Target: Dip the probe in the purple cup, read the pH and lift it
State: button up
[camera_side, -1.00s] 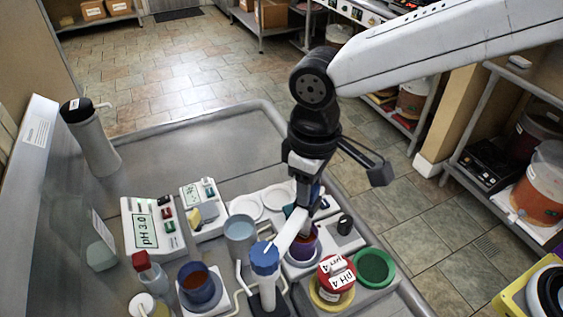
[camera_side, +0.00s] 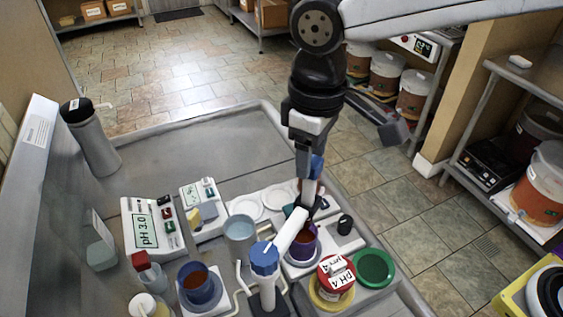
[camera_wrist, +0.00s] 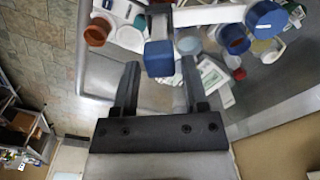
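The purple cup (camera_side: 302,246) stands on the tray at the front, with reddish liquid inside. My gripper (camera_side: 305,196) is above it, pointing down, and appears shut on the blue-topped probe (camera_side: 317,167). The blue probe head also shows between the fingers in the wrist view (camera_wrist: 158,58). The probe's lower end is hidden by the fingers and a white holder arm (camera_side: 293,230), so I cannot tell whether its tip is clear of the liquid. The pH meter (camera_side: 147,230) at left shows "pH 3.0".
A blue-knobbed stand (camera_side: 264,260) carries the white arm close in front of the cup. A red-lidded pH 4 cup (camera_side: 335,278), a green lid (camera_side: 374,267), a grey-blue cup (camera_side: 240,238) and a blue cup (camera_side: 199,286) crowd around.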

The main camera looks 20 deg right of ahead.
jog(key=shift+o, duration=0.7)
jog(key=shift+f, duration=0.2)
jog(key=shift+r, duration=3.95)
